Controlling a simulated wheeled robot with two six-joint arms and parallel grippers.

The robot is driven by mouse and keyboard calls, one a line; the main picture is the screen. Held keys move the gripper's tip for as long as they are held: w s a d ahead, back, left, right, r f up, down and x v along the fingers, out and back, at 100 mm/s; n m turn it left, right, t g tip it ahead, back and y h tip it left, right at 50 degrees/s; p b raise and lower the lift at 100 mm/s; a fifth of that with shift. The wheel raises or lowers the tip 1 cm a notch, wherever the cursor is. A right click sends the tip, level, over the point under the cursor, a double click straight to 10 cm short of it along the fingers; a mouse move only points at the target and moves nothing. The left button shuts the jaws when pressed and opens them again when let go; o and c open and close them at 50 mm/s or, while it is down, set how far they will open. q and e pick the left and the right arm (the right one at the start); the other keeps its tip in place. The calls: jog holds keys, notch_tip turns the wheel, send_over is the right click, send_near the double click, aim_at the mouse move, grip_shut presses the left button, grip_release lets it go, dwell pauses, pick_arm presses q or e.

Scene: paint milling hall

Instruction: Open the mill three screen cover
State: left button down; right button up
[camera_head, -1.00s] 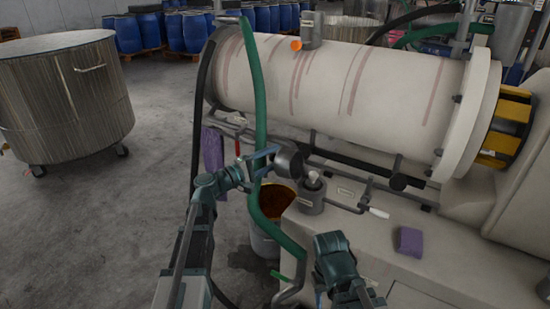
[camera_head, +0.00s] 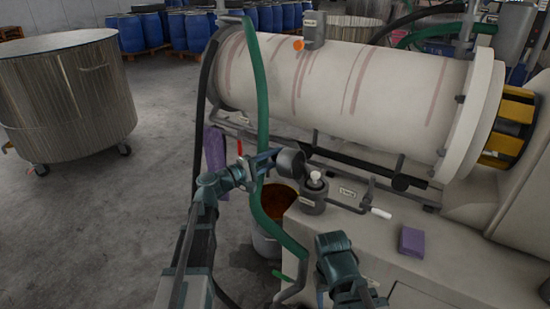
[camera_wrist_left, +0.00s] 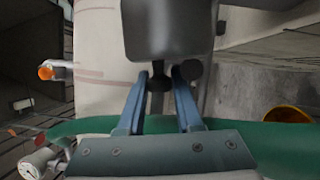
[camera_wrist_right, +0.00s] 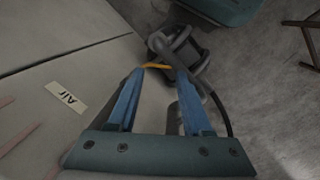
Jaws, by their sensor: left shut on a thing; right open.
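My left gripper (camera_head: 270,160) is shut on a dark knob (camera_wrist_left: 157,82) joined to a grey rounded part (camera_wrist_left: 170,25), which looks like the screen cover. In the head view this part is a dark grey round cap (camera_head: 291,161) below the mill's pale cylinder (camera_head: 335,85). I cannot tell whether the cap is still seated or hinged, as its far side is hidden. My right gripper (camera_wrist_right: 158,78) is open and empty, above a pale surface with an "Air" label (camera_wrist_right: 69,98). Its fingers are mostly hidden in the head view.
A green hose (camera_head: 262,110) runs down close to my left gripper. A bucket with orange-brown contents (camera_head: 277,200) stands below. A grey fitting (camera_head: 313,197), a white-ended lever (camera_head: 381,213) and a purple block (camera_head: 411,241) are at right. Open floor lies left, beside a steel vat (camera_head: 65,95).

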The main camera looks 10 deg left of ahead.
dwell(0.6)
pick_arm(q)
jog(key=p, duration=0.1)
jog(key=r+m+p, duration=0.1)
jog(key=shift+s+d+r+p, duration=0.15)
jog(key=shift+d+r+p, duration=0.15)
jog(key=shift+p, duration=0.1)
jog(key=shift+d+r+m+p, duration=0.15)
jog(key=shift+m+p, duration=0.2)
jog(key=shift+m, duration=0.25)
jog(key=shift+g+y, duration=0.3)
jog(key=c, duration=0.6)
grip_release()
jog(key=shift+s, duration=0.1)
